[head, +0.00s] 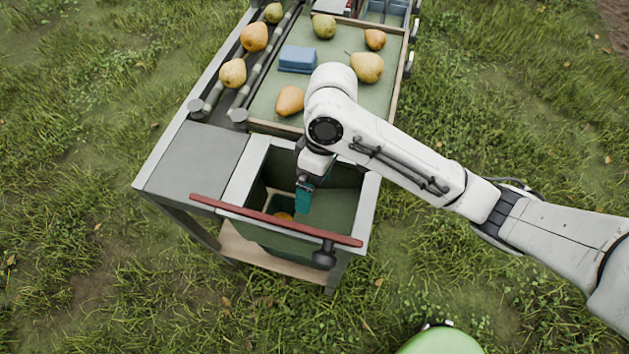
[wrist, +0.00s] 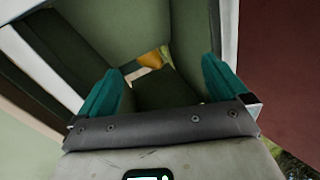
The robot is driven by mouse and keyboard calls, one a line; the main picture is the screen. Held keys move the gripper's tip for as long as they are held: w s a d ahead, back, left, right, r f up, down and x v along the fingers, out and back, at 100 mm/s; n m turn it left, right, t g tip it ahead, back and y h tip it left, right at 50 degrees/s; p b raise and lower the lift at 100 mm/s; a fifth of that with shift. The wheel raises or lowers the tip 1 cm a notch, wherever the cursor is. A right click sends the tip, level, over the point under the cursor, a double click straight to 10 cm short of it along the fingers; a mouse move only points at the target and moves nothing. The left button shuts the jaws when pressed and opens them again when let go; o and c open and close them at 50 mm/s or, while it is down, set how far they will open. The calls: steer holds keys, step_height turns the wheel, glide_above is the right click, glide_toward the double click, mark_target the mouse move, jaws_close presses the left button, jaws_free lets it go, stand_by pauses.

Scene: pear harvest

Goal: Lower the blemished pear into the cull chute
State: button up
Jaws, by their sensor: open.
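The cull chute (head: 369,203) is a dark green open box with pale rims at the near end of the cart. My gripper (head: 305,197) points down inside its mouth. In the wrist view my gripper (wrist: 162,88) has its two teal fingers wide apart with nothing between them.
A red-brown bar (head: 270,219) crosses the chute's near side. Behind the chute, a green sorting tray (head: 262,107) holds several pears and a blue block (head: 297,58). More pears sit on the roller lane (head: 240,92) at left. A bare grey panel (head: 195,160) lies left of the chute.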

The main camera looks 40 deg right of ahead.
steer(key=p+v, duration=0.1)
steer(key=v, duration=0.9)
steer(key=shift+r+p, duration=0.3)
steer(key=shift+r, duration=0.1)
steer(key=shift+d, duration=0.15)
stand_by(0.9)
